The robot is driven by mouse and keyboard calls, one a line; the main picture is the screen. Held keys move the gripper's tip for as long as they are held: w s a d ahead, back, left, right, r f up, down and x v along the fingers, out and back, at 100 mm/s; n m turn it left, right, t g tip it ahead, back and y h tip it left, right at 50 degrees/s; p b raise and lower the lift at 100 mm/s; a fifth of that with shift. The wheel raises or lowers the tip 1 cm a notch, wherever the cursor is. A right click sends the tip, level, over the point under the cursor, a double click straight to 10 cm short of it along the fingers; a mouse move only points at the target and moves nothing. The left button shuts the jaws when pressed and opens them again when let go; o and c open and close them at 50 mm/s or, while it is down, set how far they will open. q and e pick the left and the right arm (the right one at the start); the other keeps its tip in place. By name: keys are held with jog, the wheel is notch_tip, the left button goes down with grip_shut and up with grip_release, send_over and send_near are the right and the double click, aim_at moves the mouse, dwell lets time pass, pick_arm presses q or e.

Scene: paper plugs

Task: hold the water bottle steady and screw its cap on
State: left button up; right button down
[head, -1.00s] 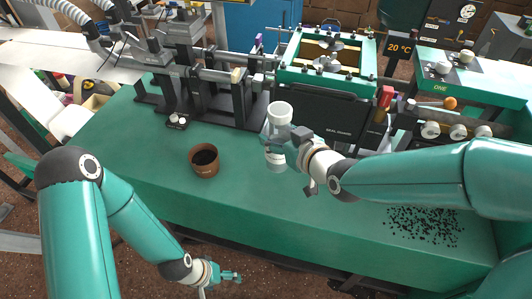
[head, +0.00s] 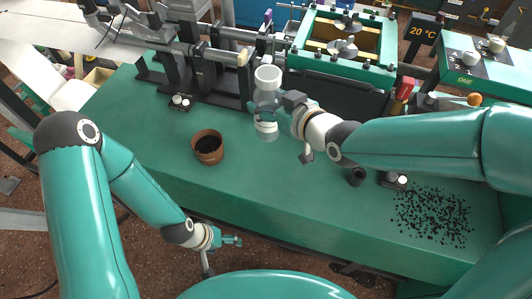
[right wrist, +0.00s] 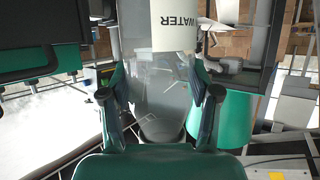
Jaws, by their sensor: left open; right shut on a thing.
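The water bottle (head: 266,100) is clear with a pale label and stands near upright towards the back of the green bench. It has a wide whitish top; I cannot tell whether that is its cap or its bare mouth. My right gripper (head: 270,112) is shut around the bottle's middle from the right. In the right wrist view the bottle (right wrist: 155,85) lies between the fingers (right wrist: 153,100), with the word WATER on its label. I cannot tell whether its base touches the bench. My left gripper (head: 230,241) is open and empty, low at the bench's front edge, well away from the bottle.
A brown pot (head: 207,147) with dark contents stands left of the bottle. A small dark cylinder (head: 356,176) and a block with pale knobs (head: 392,180) sit under my right arm, near scattered black bits (head: 432,217). Machines line the back. The bench's front middle is clear.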

notch_tip(320, 180, down, 14)
jog(key=shift+r+p, duration=0.2)
jog(key=shift+p, duration=0.2)
notch_tip(320, 180, down, 4)
jog(key=shift+r, duration=0.1)
dwell(0.3)
jog(key=shift+c, duration=1.2)
grip_release()
